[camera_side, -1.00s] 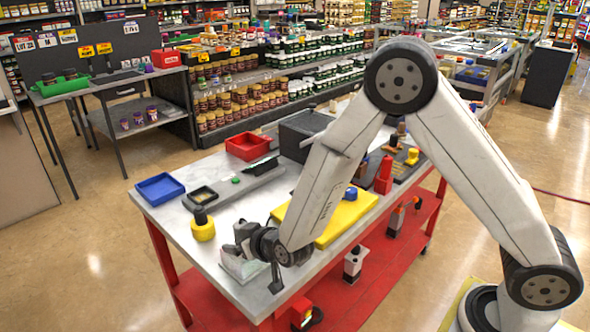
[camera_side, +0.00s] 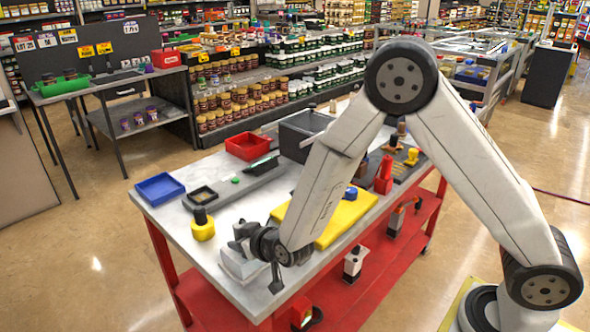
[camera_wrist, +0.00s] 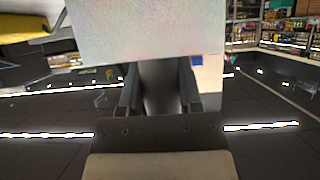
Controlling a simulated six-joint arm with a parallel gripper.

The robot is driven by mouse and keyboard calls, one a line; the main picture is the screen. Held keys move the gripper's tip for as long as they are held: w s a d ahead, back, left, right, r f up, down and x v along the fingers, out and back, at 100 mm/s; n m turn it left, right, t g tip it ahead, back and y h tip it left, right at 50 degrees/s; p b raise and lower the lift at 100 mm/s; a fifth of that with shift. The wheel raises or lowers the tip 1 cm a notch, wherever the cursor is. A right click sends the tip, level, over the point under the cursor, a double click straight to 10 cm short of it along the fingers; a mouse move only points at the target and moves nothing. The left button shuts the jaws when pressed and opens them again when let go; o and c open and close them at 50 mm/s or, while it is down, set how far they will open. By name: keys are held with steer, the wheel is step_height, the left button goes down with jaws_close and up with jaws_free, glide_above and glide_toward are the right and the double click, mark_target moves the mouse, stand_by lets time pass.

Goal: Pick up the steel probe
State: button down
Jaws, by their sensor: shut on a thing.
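My gripper (camera_wrist: 160,85) is shut on a smooth grey rounded piece, which I take to be the steel probe (camera_wrist: 160,95). It sits between the two dark fingers in the wrist view. Its far end is hidden behind a pale block (camera_wrist: 150,30). In the side view my gripper (camera_side: 238,245) is low over the near left end of the bench, at the pale block (camera_side: 238,265). The probe is too small to make out there. I cannot tell whether it still touches the block.
The bench (camera_side: 215,180) carries a blue tray (camera_side: 160,188), a yellow-bodied piece with a black top (camera_side: 202,225), a red bin (camera_side: 247,147), a grey box (camera_side: 300,135) and a yellow plate (camera_side: 345,220). The plate is close behind my wrist. Bare bench top lies left of my gripper.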

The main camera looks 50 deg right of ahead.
steer(key=shift+r, duration=0.1)
steer(key=shift+r, duration=4.9)
